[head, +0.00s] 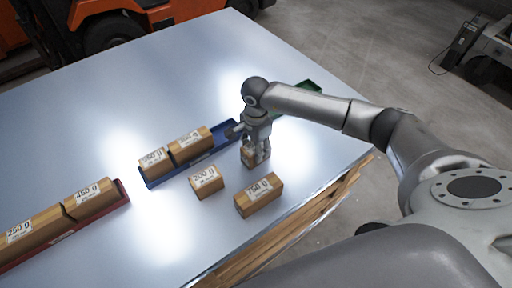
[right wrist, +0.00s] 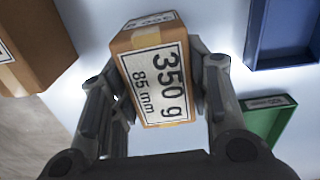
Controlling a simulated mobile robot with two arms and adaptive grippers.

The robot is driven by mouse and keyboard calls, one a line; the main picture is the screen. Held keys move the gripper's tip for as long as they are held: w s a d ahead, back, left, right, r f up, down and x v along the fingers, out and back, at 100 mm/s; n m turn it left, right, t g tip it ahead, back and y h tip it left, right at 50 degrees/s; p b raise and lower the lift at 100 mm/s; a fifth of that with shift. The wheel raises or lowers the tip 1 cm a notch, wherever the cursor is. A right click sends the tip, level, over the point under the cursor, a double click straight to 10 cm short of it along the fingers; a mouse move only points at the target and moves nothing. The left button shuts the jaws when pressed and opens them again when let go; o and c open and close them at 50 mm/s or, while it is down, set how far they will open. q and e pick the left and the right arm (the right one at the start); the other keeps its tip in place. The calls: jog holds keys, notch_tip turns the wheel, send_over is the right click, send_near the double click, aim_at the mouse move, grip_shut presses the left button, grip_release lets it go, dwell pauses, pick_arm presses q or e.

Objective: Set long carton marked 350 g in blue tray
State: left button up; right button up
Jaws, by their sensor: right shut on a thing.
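My right gripper (head: 256,158) is shut on a carton marked 350 g (head: 246,156), above or at the table; the gap is hard to tell. In the right wrist view the carton (right wrist: 158,80) sits between both fingers, its label reading 350 g and 85 mm. The blue tray (head: 228,131) is just left of and behind the gripper in the head view. Two cartons (head: 190,143) lie in the tray's left and middle part, and its right end is partly behind the gripper. The blue tray (right wrist: 284,52) also shows at the upper right of the wrist view. My left gripper is not in view.
A 200 g carton (head: 206,181) and a 750 g carton (head: 259,195) stand near the table's front edge. A red tray (head: 124,192) with 250 g and 450 g cartons is at left. A green tray (head: 311,87) is beyond my arm. The back left of the table is clear.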

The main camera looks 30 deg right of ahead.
jog(key=shift+r+p, duration=2.25)
jog(key=shift+r, duration=2.05)
